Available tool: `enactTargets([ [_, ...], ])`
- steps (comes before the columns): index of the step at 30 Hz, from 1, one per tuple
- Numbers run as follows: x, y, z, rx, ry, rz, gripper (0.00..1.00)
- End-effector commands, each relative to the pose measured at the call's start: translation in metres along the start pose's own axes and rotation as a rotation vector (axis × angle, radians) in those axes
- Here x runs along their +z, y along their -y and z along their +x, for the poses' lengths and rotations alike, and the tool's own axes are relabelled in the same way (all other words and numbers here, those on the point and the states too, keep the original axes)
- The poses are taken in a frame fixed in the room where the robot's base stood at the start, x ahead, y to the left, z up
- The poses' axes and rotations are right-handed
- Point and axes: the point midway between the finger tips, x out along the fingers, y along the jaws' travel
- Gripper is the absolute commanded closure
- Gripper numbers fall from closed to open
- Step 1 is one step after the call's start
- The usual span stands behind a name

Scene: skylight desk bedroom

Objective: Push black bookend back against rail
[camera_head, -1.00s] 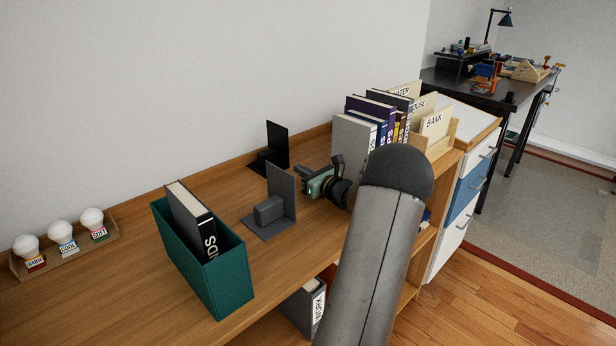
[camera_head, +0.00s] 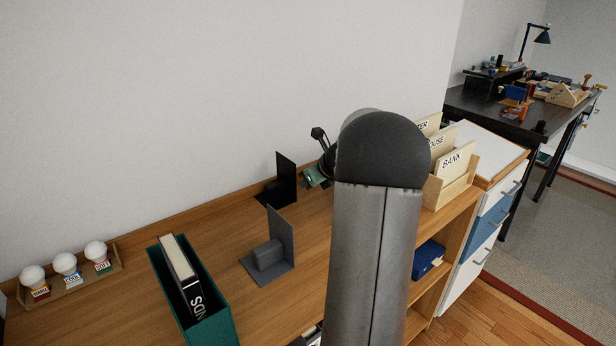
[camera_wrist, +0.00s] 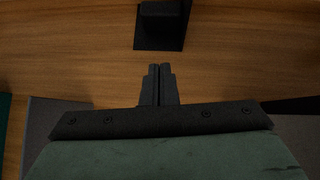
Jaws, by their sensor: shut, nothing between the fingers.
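The black bookend (camera_head: 286,178) stands upright on the wooden shelf top near the back in the head view, close to the low wooden rail (camera_head: 225,197) along the wall. In the wrist view the black bookend (camera_wrist: 160,28) is at the top centre, cut off by the frame edge. My gripper (camera_wrist: 160,70) is shut and empty, its fingertips pointing at the bookend with a strip of bare wood between them. In the head view my gripper is mostly hidden behind my arm. The rail is not visible in the wrist view.
A grey bookend (camera_head: 268,257) stands in front of the black one. A teal file box (camera_head: 215,325) with a book and a tray of bulbs (camera_head: 70,278) are to the left. A wooden card holder (camera_head: 452,190) is right of my arm. Bare wood lies between them.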

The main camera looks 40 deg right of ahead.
Motion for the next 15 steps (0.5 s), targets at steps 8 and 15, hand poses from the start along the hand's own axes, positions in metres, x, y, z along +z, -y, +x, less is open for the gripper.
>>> enactTargets([
  [8,-0.001,0.000,0.056,0.005,0.000,0.002,1.00],
  [15,0.011,-0.001,0.098,0.004,0.003,-0.001,1.00],
])
